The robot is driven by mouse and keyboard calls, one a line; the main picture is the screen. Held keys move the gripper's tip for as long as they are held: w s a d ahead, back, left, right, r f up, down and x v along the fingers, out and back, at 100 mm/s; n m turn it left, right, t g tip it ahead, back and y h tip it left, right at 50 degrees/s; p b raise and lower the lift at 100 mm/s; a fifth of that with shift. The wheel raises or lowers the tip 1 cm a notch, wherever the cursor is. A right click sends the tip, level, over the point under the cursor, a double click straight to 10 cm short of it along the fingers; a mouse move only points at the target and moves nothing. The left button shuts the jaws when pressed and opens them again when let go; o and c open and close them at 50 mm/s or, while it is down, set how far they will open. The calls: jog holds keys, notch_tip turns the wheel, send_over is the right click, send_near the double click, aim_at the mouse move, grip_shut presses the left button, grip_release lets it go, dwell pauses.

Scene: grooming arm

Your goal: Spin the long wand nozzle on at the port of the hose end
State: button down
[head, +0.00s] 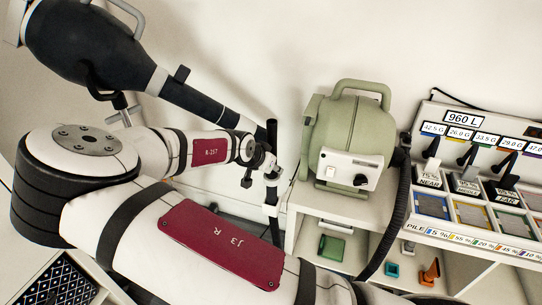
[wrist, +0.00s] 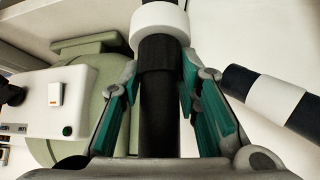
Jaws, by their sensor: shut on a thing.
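My gripper (head: 266,168) is at the end of my arm, left of the green machine. In the wrist view its teal-padded fingers (wrist: 160,100) are shut on the long wand nozzle (wrist: 158,85), a black rod with a white collar. In the head view the wand (head: 272,132) stands roughly upright. A black tube with pale bands, seemingly the hose end (head: 200,104), slopes down from a large black body at upper left toward the wand. The tube shows right of the wand in the wrist view (wrist: 236,82), apart from it there. Its port face is not clear.
The green machine (head: 350,130) with a handle stands on a white shelf unit (head: 312,204). A dark corrugated hose (head: 390,225) hangs on its right. A panel with levers and colored pads (head: 480,185) is at right. Small orange and teal parts lie on the shelf.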

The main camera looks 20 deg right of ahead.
jog(key=shift+w+f+m+g+h+b, duration=0.15)
jog(key=shift+m+g+h+b, duration=0.2)
jog(key=shift+m+b, duration=0.35)
jog(key=shift+m+g+h+b, duration=0.35)
jog(key=shift+m+g+b, duration=0.6)
jog(key=shift+m, duration=0.65)
jog(key=shift+b, duration=0.4)
jog(key=shift+m+g+h+b, duration=0.3)
jog(key=shift+m+g+b, duration=0.45)
jog(key=shift+m, duration=0.25)
jog(key=c, duration=1.1)
grip_release()
